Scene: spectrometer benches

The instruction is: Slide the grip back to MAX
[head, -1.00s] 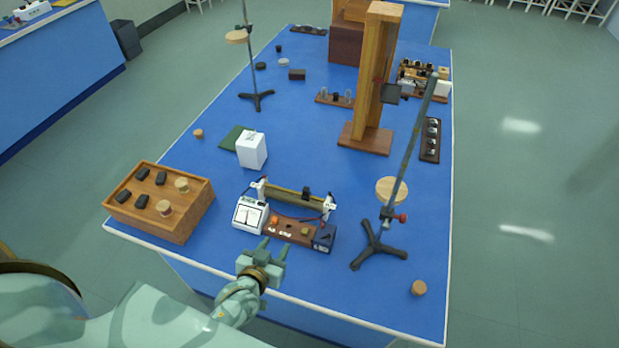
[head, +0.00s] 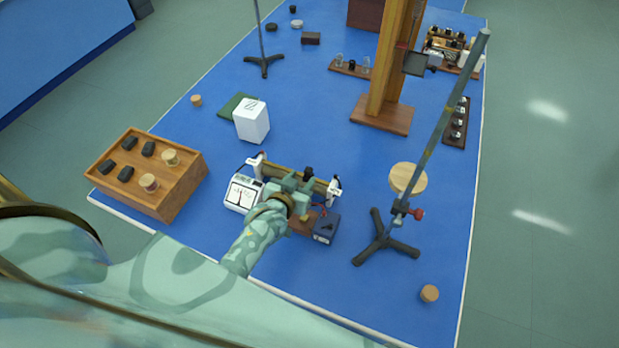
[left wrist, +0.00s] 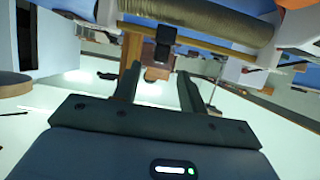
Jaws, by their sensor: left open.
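The rheostat (head: 277,172), a wound tube between two white end supports, lies behind the small meter and board near the front of the blue bench. Its black grip (head: 308,173) sits on the rail right of the middle. In the left wrist view the tan coil (left wrist: 215,20) crosses the top, and the black grip (left wrist: 165,36) shows just beyond the fingers. My left gripper (head: 297,182) is over the board, close in front of the grip. Its fingers (left wrist: 157,82) are open with nothing held between them. I cannot read a MAX mark. My right gripper is out of view.
A white meter (head: 242,193) and a dark blue box (head: 326,228) flank the board. A wooden tray (head: 180,195) stands at left, a clamp stand (head: 377,245) at right. A white block (head: 252,122) stands behind. The bench front right is mostly clear.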

